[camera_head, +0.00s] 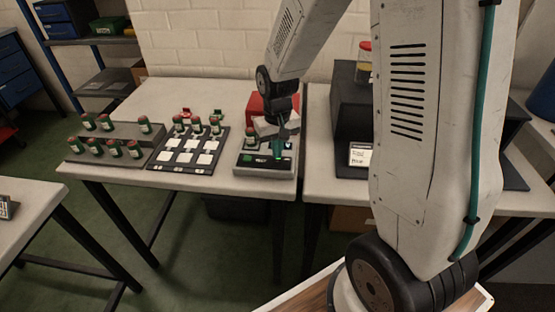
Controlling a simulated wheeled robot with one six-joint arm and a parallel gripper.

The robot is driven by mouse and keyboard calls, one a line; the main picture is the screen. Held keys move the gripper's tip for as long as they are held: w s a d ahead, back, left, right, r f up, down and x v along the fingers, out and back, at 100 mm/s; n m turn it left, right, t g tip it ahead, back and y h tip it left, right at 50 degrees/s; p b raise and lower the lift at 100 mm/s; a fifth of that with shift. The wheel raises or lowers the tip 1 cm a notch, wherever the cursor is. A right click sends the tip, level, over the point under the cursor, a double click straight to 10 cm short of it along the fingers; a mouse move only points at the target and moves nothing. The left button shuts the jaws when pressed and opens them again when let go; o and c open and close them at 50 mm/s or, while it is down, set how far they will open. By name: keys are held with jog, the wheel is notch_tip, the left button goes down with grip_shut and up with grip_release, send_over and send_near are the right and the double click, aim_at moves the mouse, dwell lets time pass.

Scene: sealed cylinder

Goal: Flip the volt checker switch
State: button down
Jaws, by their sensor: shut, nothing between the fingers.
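The volt checker (251,172) is a small pale box with a dark front strip, a lit green patch and white lettering. It stands at the right front of the left table. The switch cannot be made out and may be hidden behind the fingers.
A dark rack (90,157) with several green and red cylinders stands at the left. Beside it is a tray (180,172) with white squares and more cylinders. A red box (257,103) is behind the checker. A dark cabinet (345,110) stands on the right table.

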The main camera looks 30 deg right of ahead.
aim_at(277, 161)
jog(key=shift+f, duration=0.9)
dwell(0.3)
jog(key=shift+r, duration=3.55)
jog(key=s+a+r, duration=0.1)
jog(key=s+r, duration=0.4)
jog(key=s, duration=0.3)
jog(key=s+a+r+t, duration=0.1)
jog(key=s+r, duration=0.4)
jog(key=s, duration=0.3)
jog(key=s+a+r+n, duration=0.1)
jog(key=s+r, duration=0.4)
jog(key=s, duration=0.3)
jog(key=shift+a, duration=0.3)
